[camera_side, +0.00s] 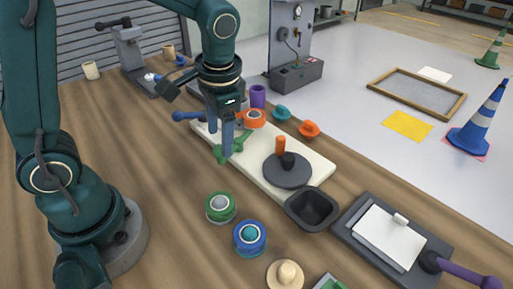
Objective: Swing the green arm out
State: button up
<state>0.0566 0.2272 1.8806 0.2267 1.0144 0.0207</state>
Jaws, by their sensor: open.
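The green arm (237,143) is a short green piece on the cream board (310,180), near the board's left end. My gripper (227,145) points down at it from above, its blue-grey fingers open. The fingers are beside or around the green arm; I cannot tell whether they touch it, and they hide part of it. An orange roller-like piece (255,117) sits just behind on the board. A dark grey disc (287,170) with an orange peg (280,146) and a black knob stands on the board to the right.
A black bowl (312,208) stands at the board's front right. Green (220,207) and blue (249,238) round pieces stand in front. A purple cup (258,95) and teal (281,113) and orange (309,129) knobs are behind.

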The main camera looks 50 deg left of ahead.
aim_at(220, 146)
jog(key=shift+a+f, duration=0.25)
jog(key=shift+f, duration=1)
jog(key=shift+a+f, duration=0.2)
jog(key=shift+f, duration=1.05)
jog(key=shift+c, duration=0.3)
grip_shut()
